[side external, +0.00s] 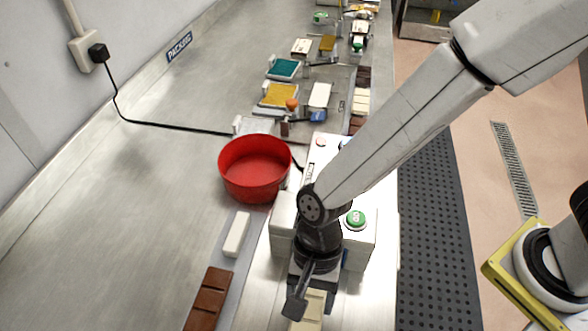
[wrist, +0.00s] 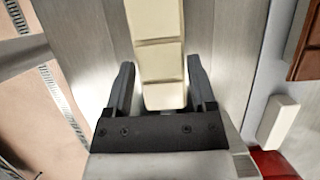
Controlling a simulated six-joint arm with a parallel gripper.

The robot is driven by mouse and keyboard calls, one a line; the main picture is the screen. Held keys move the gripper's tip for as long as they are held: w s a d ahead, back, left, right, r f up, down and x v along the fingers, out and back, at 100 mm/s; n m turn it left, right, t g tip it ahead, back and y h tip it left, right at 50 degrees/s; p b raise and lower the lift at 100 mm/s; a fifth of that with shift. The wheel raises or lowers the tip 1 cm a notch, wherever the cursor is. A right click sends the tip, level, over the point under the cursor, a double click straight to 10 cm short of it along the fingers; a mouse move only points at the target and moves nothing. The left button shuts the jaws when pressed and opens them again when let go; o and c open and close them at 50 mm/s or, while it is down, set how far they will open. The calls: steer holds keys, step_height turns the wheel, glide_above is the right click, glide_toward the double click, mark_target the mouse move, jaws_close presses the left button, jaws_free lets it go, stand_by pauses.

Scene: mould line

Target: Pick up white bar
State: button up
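The white bar (side external: 308,310) is cream-coloured and segmented. It lies flat at the front of the work surface in the side view, partly hidden by my gripper (side external: 300,285). In the wrist view the white bar (wrist: 156,60) runs down from the top edge, its near end between the two fingers of my gripper (wrist: 161,80). The fingers are apart, with a visible gap on the left of the bar and a narrower one on the right. I cannot tell how far above the bar they are.
A plain white block (side external: 237,234) and a brown chocolate bar (side external: 209,299) lie to the left, with a red bowl (side external: 240,180) behind. A machine with a green button (side external: 355,218) stands close by my wrist. Moulds and bars line the back. The left counter is largely clear.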

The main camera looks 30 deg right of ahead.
steer(key=c, duration=0.6)
steer(key=shift+r, duration=0.1)
steer(key=shift+r, duration=1.1)
steer(key=s+d+r, duration=0.9)
steer(key=d+r, duration=0.1)
steer(key=shift+s+r, duration=0.3)
steer(key=shift+s, duration=0.05)
